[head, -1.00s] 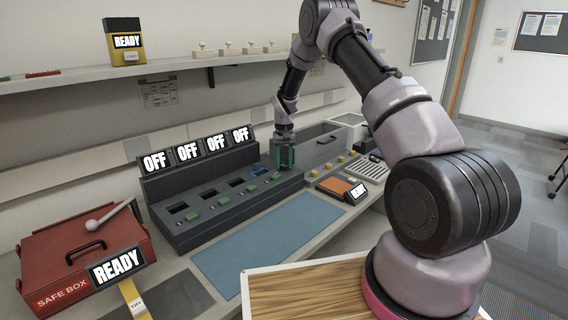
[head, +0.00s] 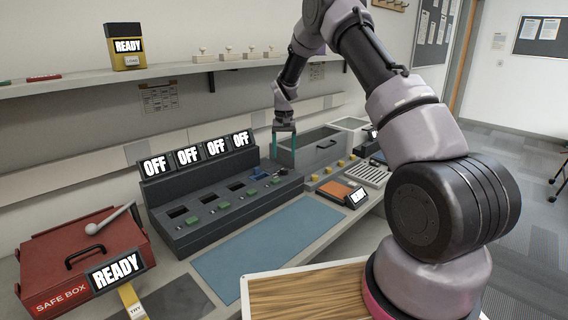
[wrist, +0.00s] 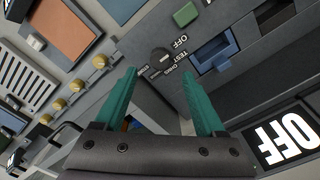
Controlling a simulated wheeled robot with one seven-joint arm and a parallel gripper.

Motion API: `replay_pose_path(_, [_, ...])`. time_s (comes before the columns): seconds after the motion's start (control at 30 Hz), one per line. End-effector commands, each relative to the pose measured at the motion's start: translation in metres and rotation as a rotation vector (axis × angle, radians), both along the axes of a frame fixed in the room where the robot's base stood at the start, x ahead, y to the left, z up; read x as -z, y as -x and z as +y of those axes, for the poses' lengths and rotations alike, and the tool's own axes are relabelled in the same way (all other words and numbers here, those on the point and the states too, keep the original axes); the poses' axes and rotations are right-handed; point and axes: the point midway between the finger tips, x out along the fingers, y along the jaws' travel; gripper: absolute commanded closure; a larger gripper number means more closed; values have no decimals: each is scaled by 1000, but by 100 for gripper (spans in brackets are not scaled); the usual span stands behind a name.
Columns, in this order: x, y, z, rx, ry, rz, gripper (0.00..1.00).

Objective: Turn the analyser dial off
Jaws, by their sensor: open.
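A small dark round dial (wrist: 159,57) shows in the wrist view on the grey console (head: 190,235), beside printed OFF, TEST and a third, blurred label. Which label it points to is too small to tell. My gripper (head: 284,158) is above the right end of the console in the head view. Its two teal fingers are apart with nothing between them, and they also show in the wrist view (wrist: 160,74). There the dial appears just beyond the fingertips, between their lines. The fingers look apart from the dial.
Several OFF displays (head: 188,156) stand along the console's back. A green button (wrist: 185,14) and a blue-lined slot (wrist: 215,54) sit near the dial. A grey unit with yellow knobs (head: 341,163) stands to the right. A red safe box (head: 60,285) is at left. The blue mat (head: 260,240) is clear.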

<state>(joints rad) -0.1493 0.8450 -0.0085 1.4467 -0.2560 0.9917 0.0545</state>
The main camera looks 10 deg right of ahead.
Motion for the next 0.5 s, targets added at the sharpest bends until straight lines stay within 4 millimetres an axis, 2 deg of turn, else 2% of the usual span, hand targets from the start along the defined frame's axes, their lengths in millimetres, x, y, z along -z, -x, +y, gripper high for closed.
replay_pose_path(0.03, [-11,-1,0,0,0,-4,28])
replay_pose_path(0.2, [-34,0,0,1,-1,-1,28])
replay_pose_path(0.5, [-43,0,0,0,0,1,28])
